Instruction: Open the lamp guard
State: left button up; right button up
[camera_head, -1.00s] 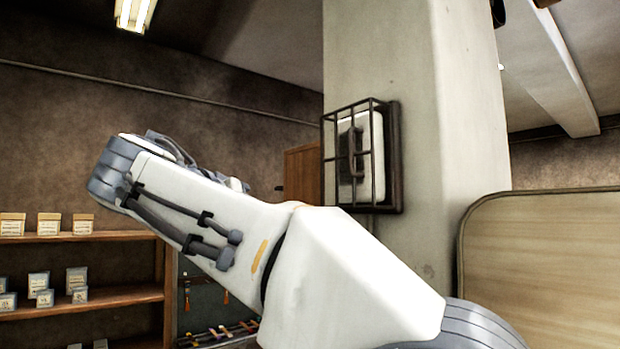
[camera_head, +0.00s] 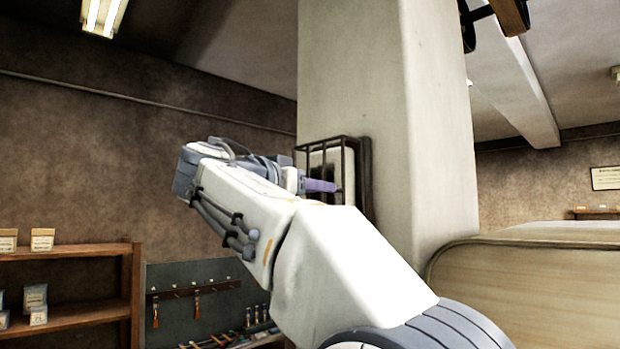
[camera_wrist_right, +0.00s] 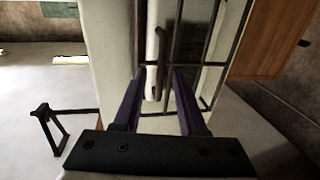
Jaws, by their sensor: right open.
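The lamp guard (camera_head: 345,155) is a dark wire cage over a pale lamp on the concrete pillar, and it looks closed. My right arm hides its lower left part in the head view. My right gripper (camera_head: 320,186) is open at the front of the guard. In the right wrist view, the two purple fingers of my right gripper (camera_wrist_right: 157,78) point at the guard's bars (camera_wrist_right: 176,40). An upright bar (camera_wrist_right: 160,45), seemingly the guard's handle, stands between the fingertips; I cannot tell whether they touch it. My left gripper is not in view.
The pillar (camera_head: 390,90) carries the guard. A wooden shelf (camera_head: 65,250) with small boxes stands at the left. A dark tool board (camera_head: 195,300) hangs behind my arm. A pale wooden panel (camera_head: 530,290) stands at the right.

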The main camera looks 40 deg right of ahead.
jog(key=shift+w+d, duration=0.1)
jog(key=shift+d, duration=0.25)
grip_shut()
dwell(1.2)
